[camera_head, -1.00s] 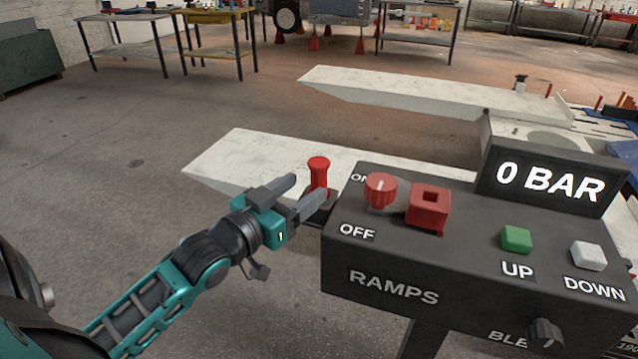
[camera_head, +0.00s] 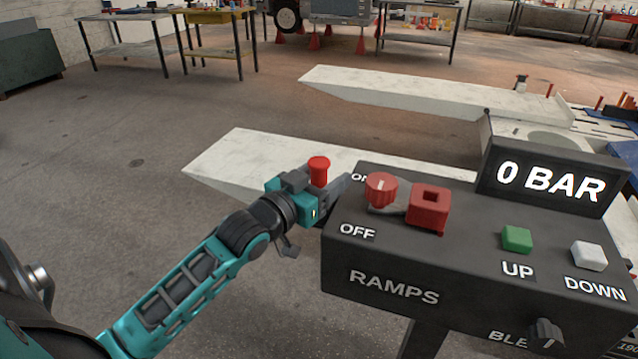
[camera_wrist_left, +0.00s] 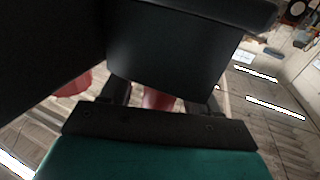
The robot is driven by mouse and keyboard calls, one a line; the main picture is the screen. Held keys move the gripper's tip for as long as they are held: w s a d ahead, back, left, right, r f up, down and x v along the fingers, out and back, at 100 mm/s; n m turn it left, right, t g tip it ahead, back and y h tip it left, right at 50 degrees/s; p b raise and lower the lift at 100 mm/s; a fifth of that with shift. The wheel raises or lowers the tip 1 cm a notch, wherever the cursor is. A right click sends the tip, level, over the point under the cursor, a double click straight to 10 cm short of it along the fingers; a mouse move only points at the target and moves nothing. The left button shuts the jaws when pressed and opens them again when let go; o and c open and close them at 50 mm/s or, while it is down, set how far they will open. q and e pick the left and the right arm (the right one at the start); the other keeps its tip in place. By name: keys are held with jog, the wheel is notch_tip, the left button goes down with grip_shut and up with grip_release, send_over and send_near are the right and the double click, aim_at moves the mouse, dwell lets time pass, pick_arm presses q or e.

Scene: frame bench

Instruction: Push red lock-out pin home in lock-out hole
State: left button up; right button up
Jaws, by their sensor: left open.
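The red lock-out pin (camera_head: 318,172) has a wide round cap and stands upright just left of the dark control box. Its lower part is hidden behind my left gripper (camera_head: 341,190), so the lock-out hole is not visible. My left gripper is open and lies level beside the box's left end. The pin shows close to the gripper's body, at the base of its fingers; I cannot tell whether they touch. In the left wrist view, a red part (camera_wrist_left: 158,98) shows between the fingers, mostly hidden by a dark shape. My right gripper is not in view.
The control box (camera_head: 380,262) carries a red knob (camera_head: 381,188), a red block with a square opening (camera_head: 429,207), a green button (camera_head: 517,240) and a white button (camera_head: 587,255). Its display (camera_head: 549,182) reads 0 BAR. A pale ramp (camera_head: 235,158) lies behind.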

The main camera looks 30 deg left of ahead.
pick_arm(q)
grip_shut()
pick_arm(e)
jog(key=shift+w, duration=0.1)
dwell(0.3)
pick_arm(q)
jog(key=shift+r, duration=0.1)
